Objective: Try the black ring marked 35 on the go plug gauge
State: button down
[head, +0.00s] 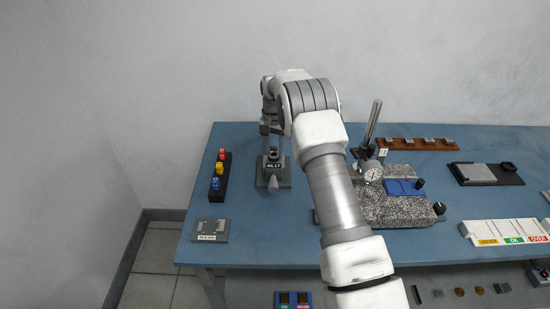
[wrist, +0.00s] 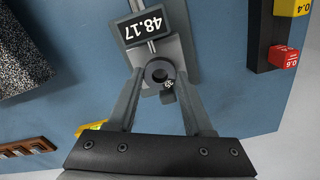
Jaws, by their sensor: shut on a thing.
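A black ring (wrist: 152,78) with a small white mark I cannot read clearly is between the fingertips of my gripper (wrist: 160,76) in the wrist view. The gripper is shut on it. The ring is in front of a grey stand whose display (wrist: 149,24) reads 48.17; I cannot tell whether they touch. In the head view the same stand (head: 284,181) is on the blue table, and my gripper (head: 268,130) is behind and above it, with the ring not clear there. A blue holder (head: 280,305) with green and red labels is at the bottom; I cannot tell whether it carries the plug gauge.
A black rack (head: 220,183) of red, yellow and blue blocks stands left of the stand. A granite plate (head: 400,208) with a dial gauge (head: 373,172) is to the right. A white sorting tray (head: 510,228) is at far right. Bare table lies between rack and stand.

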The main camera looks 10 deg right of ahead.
jog(key=shift+r+p, duration=0.95)
jog(key=shift+r, duration=1.15)
